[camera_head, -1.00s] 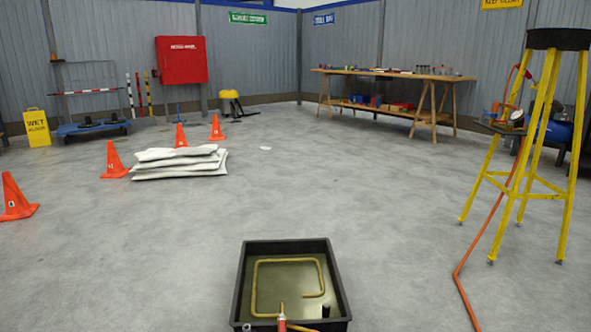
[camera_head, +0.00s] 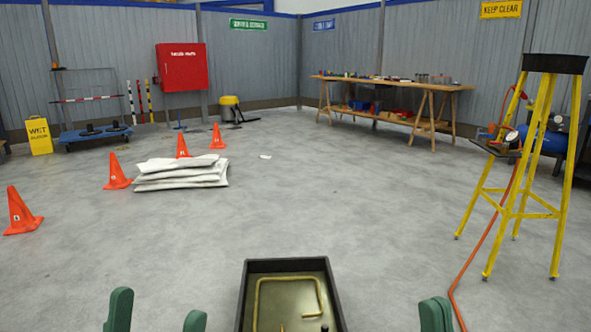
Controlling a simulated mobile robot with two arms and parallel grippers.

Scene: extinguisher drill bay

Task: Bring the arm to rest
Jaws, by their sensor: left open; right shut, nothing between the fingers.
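My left gripper (camera_head: 157,315) is at the bottom left of the head view, with two green fingertips spread apart and nothing between them. My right gripper (camera_head: 436,315) is at the bottom right, its green fingertips together and empty. The arms behind both grippers are out of view. The two grippers are apart, to either side of a black tray (camera_head: 336,294), and neither appears to touch it.
The tray holds a bent brass pipe (camera_head: 290,280) and is cut off below. A yellow stand (camera_head: 530,170) and orange hose (camera_head: 482,245) are at right. White sacks (camera_head: 180,178) and orange cones (camera_head: 22,212) lie ahead left.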

